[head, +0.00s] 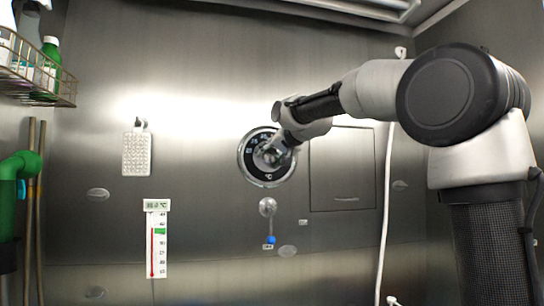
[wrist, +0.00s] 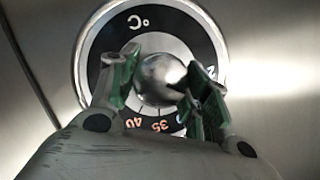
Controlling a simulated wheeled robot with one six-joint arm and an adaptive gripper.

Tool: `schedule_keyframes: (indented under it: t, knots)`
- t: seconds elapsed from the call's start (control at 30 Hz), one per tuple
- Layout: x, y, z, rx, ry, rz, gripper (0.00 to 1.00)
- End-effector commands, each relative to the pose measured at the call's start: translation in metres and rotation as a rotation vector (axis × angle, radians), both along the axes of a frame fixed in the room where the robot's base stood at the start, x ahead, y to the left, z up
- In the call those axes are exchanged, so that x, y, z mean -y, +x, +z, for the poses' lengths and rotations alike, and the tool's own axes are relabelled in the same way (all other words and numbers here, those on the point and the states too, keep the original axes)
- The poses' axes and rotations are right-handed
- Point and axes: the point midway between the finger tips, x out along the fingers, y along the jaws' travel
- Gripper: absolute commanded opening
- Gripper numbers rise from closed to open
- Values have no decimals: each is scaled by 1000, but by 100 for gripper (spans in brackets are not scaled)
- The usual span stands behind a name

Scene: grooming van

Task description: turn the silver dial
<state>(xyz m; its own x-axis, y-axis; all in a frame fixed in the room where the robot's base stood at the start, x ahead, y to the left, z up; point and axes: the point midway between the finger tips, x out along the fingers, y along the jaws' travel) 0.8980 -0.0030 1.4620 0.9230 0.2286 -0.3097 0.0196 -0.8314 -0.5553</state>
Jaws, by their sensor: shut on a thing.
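The silver dial (wrist: 160,78) is a round shiny knob at the centre of a black temperature ring (wrist: 104,38) with pale numbers and a °C mark. In the head view the dial ring (head: 248,171) is on the metal back wall, and my arm partly covers its upper right. My gripper (wrist: 160,84) faces the wall with a green-lined finger on each side of the knob, shut on it. In the head view my gripper (head: 272,156) hides most of the knob. The dial's pointer cannot be made out.
A flat square panel (head: 343,170) is right of the dial. A small knob with a blue-tipped lever (head: 269,208) is below it. A thermometer strip (head: 156,245) and a white bumpy pad (head: 136,154) hang to the left. A wire shelf with bottles (head: 40,90) is at upper left. A white hose (head: 384,220) hangs at right.

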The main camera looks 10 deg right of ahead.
Motion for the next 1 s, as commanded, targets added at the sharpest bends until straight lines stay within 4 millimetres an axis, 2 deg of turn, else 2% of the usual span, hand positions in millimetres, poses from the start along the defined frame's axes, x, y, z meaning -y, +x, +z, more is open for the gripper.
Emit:
schedule_keyframes:
  t: [0.7, 1.0]
  knots:
    - [4, 0, -2, 2, 675, -3, 24]
    - [3, 0, -3, 1, 911, -2, 24]
